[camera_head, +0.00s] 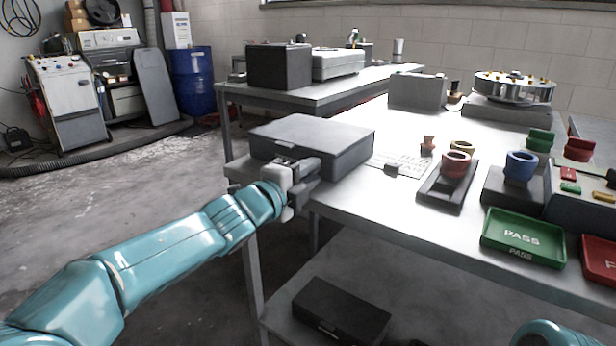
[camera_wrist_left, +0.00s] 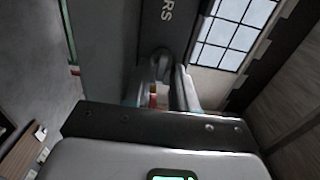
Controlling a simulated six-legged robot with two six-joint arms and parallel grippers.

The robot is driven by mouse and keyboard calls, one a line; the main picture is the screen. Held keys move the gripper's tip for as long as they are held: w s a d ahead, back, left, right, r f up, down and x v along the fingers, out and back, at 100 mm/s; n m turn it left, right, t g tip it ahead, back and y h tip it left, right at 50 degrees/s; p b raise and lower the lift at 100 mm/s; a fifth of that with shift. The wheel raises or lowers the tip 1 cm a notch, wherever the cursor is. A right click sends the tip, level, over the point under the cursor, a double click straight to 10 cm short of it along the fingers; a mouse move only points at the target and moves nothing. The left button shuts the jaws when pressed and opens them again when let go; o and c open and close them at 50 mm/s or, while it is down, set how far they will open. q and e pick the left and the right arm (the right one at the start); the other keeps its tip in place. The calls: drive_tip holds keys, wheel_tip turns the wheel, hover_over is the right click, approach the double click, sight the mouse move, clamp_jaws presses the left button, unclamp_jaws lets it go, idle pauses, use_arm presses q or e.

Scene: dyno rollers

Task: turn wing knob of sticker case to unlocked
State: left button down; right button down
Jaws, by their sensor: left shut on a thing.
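The sticker case (camera_head: 318,132) is a dark grey lidded box at the left end of the workbench. My left gripper (camera_head: 304,176) is at the front of the case, coming from the left. In the left wrist view the two fingers (camera_wrist_left: 168,88) are shut on the wing knob (camera_wrist_left: 161,62), a small dark part on the front face. The fingers hide most of the knob, so its turn position cannot be told. My right gripper is out of view.
A label sheet (camera_head: 402,163) lies right of the case. A red ring on a stand (camera_head: 455,165), a blue ring (camera_head: 520,167) and a green PASS tray (camera_head: 522,237) stand further right. A black box (camera_head: 340,312) is on the lower shelf.

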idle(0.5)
use_arm(q)
drive_tip(key=c, duration=1.2)
unclamp_jaws()
